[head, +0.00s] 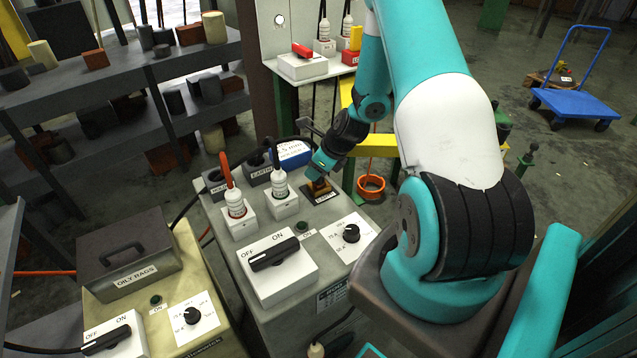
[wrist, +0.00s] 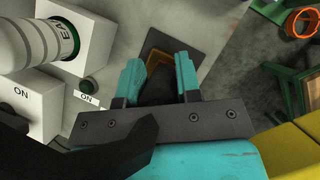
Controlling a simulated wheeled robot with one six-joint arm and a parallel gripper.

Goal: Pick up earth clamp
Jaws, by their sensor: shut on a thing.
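The earth clamp, a small dark piece with an orange-brown part, sits between my gripper's fingers (head: 319,180). In the wrist view the dark body of the clamp (wrist: 157,90) is between the two teal fingers of my gripper (wrist: 157,78), which are shut on it. The clamp is over a dark labelled pad (head: 328,196) at the back right of the grey cabinet top. The wrist view also shows the pad (wrist: 156,38). I cannot tell whether the clamp touches the pad. My fingers and wrist hide much of it.
A switch box (head: 285,285) and a dial plate (head: 347,242) are nearer. A blue box (head: 290,153) is behind. An orange ring (head: 371,187) is beyond the cabinet.

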